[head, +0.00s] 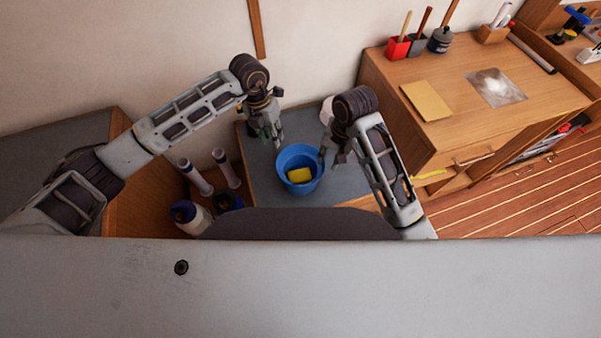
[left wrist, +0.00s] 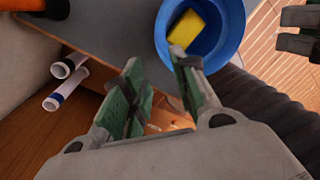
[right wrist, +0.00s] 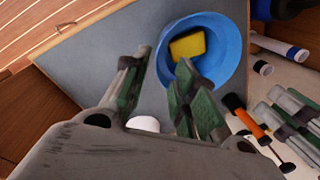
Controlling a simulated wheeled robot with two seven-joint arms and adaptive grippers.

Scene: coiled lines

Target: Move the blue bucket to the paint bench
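The blue bucket (head: 313,160) stands upright on a grey-topped surface (head: 262,180), with a yellow sponge (head: 299,175) inside. My left gripper (head: 275,142) is open and empty just behind and left of the bucket. In the left wrist view one finger overlaps the rim of the bucket (left wrist: 231,42); I cannot tell whether it touches. My right gripper (head: 331,158) is open and empty at the bucket's right side. In the right wrist view a finger overlaps the near rim of the bucket (right wrist: 235,60); contact is unclear. I cannot tell which bench is the paint bench.
A wooden bench (head: 450,120) at right carries brush cups (head: 398,47), a tan sheet (head: 427,101) and a grey-white patch (head: 495,87). White rolls (head: 195,177) stand left of the bucket. A white round object (right wrist: 143,124) lies near my right gripper. Floor (head: 510,205) is clear at right.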

